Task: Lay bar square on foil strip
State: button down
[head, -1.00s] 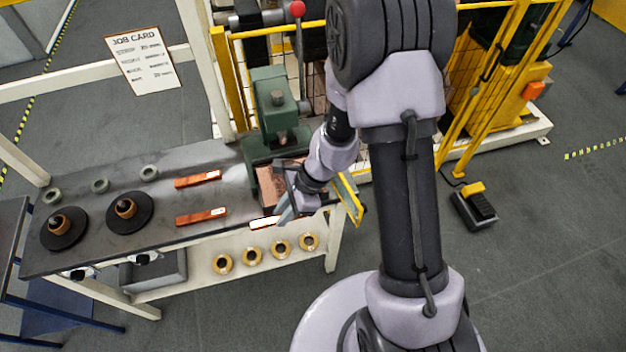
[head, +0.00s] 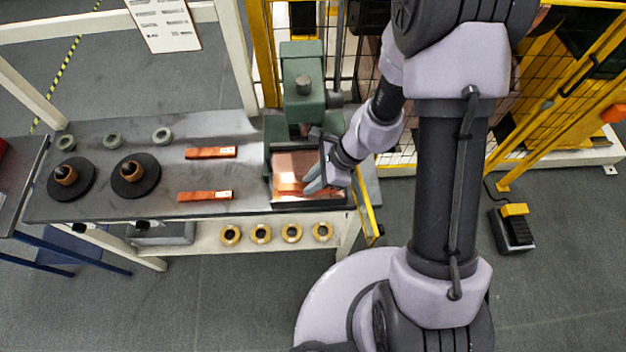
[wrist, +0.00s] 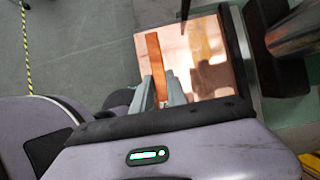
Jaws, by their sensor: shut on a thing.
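The foil strip (head: 296,163) is a shiny copper sheet in the bed of the green press on the bench. It also shows in the wrist view (wrist: 208,65). My gripper (head: 308,189) is over the front right part of the foil. In the wrist view its two grey fingers (wrist: 160,90) are shut on an orange copper bar (wrist: 154,55). The bar lies over the foil near its left edge in that view, running roughly along that edge. I cannot tell whether it touches the foil. In the head view, the fingers partly cover the bar (head: 289,188).
The green press (head: 302,75) rises just behind the foil. Two more copper bars (head: 210,153) (head: 204,196) lie to the left on the bench. Two dark discs with copper knobs (head: 135,175) and grey rings (head: 162,135) sit farther left. A yellow guard (head: 368,205) stands close right.

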jog(key=shift+f, duration=0.15)
jog(key=c, duration=1.3)
grip_release()
jog(key=s+d+r+n+t+h+p, duration=0.1)
jog(key=d+r+n+p, duration=0.2)
jog(key=r, duration=0.8)
jog(key=d+r+n+p, duration=0.2)
jog(key=r, duration=0.9)
jog(key=s+r+n+t+h, duration=0.1)
jog(key=s+r+n, duration=0.2)
jog(key=r, duration=0.1)
jog(key=s+d+r+n+t+h, duration=0.1)
jog(key=s+r+n+t, duration=0.1)
jog(key=s+r+n, duration=0.1)
jog(key=s+r+n+t+h, duration=0.1)
jog(key=s+r+n, duration=0.2)
jog(key=r, duration=0.3)
jog(key=shift+s+d+r+t, duration=0.15)
jog(key=shift+s+d+t, duration=0.2)
jog(key=shift+s, duration=0.3)
